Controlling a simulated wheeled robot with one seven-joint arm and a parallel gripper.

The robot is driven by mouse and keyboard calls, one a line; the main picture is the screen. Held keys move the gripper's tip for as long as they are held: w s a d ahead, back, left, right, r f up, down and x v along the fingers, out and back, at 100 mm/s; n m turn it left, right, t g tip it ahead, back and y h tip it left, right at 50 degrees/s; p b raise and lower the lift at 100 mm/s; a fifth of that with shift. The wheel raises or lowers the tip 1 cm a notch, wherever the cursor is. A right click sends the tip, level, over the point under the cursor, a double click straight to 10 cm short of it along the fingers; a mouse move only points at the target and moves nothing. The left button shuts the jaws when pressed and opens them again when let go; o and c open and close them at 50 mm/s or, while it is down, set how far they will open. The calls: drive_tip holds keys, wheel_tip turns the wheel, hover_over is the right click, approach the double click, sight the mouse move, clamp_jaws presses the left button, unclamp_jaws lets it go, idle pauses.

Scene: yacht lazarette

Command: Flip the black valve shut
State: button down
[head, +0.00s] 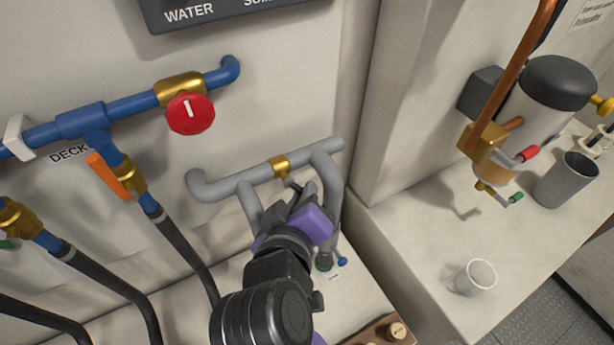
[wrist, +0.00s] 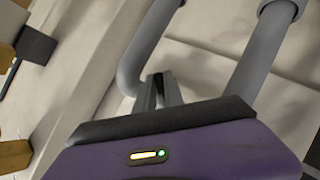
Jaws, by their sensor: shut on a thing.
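The valve's small brass body (head: 281,166) sits on the horizontal grey pipe (head: 232,184) in the head view. A dark piece, apparently the black valve handle (head: 288,181), reaches down from the brass body to my fingers. My gripper (head: 296,193) comes up from below and is shut on that handle. Its dark and purple body hides most of the handle, so I cannot tell the handle's exact angle. In the wrist view my fingertips (wrist: 162,90) are close together between two grey pipes; the handle is not clear there.
A red knob (head: 190,113) and an orange lever (head: 109,176) are on blue pipes at left. Grey pipe legs flank my gripper closely. A clear cup (head: 475,278) and a grey cup (head: 566,180) stand on the right-hand ledge, beside a cylindrical filter unit (head: 545,100).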

drive_tip(key=shift+s+a+f+m+g+y+p, duration=0.1)
drive_tip(key=shift+s+a+m+g+y+p, duration=0.15)
drive_tip(key=shift+m+g+y+p, duration=0.45)
drive_tip(key=shift+s+a+f+m+g+y+p, duration=0.1)
drive_tip(key=shift+a+m+g+y+p, duration=0.15)
drive_tip(key=shift+m+g+y+p, duration=0.45)
drive_tip(key=shift+s+a+f+m+g+y+p, duration=0.1)
drive_tip(key=shift+s+a+m+g+y+p, duration=0.25)
drive_tip(key=shift+g+y+p, duration=0.65)
drive_tip(key=shift+w, duration=0.15)
drive_tip(key=c, duration=1.4)
unclamp_jaws()
drive_tip(key=shift+c, duration=0.2)
drive_tip(key=shift+d+r, duration=0.1)
drive_tip(key=v, duration=0.7)
drive_tip(key=shift+s+b, duration=0.3)
